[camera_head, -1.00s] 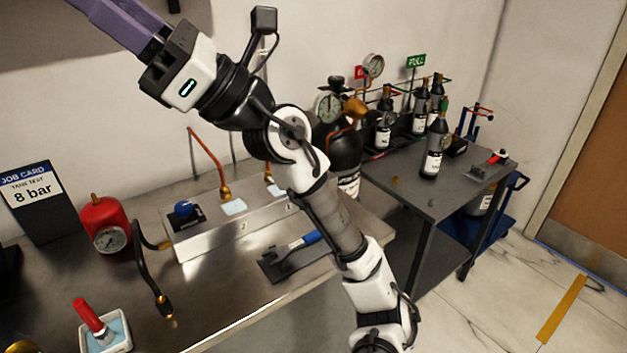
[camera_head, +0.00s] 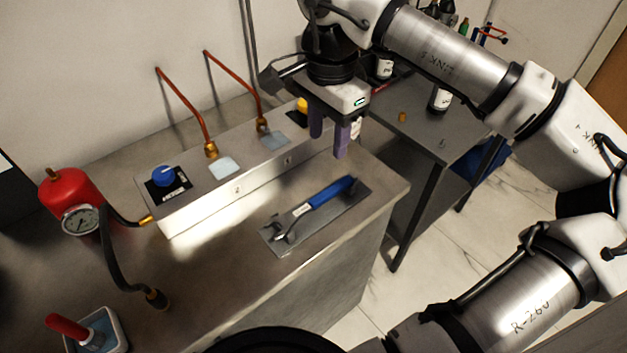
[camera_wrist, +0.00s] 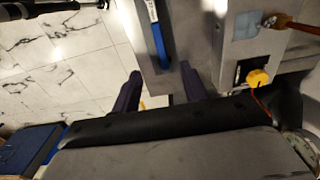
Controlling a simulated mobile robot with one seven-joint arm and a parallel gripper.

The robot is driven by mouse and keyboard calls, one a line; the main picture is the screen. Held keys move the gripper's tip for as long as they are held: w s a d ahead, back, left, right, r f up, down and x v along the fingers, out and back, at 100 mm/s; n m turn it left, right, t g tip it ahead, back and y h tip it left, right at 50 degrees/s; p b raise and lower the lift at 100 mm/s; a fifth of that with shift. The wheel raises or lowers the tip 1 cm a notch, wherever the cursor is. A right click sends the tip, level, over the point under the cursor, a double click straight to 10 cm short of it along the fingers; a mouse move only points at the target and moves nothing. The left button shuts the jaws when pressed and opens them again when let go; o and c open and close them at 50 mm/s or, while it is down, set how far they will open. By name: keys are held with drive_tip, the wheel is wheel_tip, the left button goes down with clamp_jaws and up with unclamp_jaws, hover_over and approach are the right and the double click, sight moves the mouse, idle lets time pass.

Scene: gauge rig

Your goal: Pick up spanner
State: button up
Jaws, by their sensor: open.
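The spanner (camera_head: 316,207) has a blue handle and a grey metal open jaw. It lies on a dark grey mat (camera_head: 288,246) near the bench's front right edge, with its handle toward the right. My gripper (camera_head: 328,142) is open and empty, with purple fingers pointing down, above and slightly behind the handle end. In the wrist view the spanner's blue handle (camera_wrist: 159,42) shows ahead of my gripper (camera_wrist: 160,88), between the lines of the two fingers. The spanner's jaw end is out of the wrist view.
Behind the mat stands a metal manifold box (camera_head: 200,208) with a blue knob (camera_head: 164,175) and copper pipes. A red gauge tank (camera_head: 72,196) and a white tray (camera_head: 110,325) stand at left. A grey side table (camera_head: 425,140) stands at right, beyond a gap.

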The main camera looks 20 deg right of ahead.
drive_tip(key=p, duration=0.1)
hover_over(325, 193)
wheel_tip(325, 193, down, 8)
drive_tip(key=shift+s+f, duration=0.15)
drive_tip(key=shift+f, duration=0.05)
drive_tip(key=shift+a+f+p, duration=0.1)
drive_tip(key=shift+f+p, duration=1.15)
drive_tip(key=shift+f, duration=1.35)
clamp_jaws()
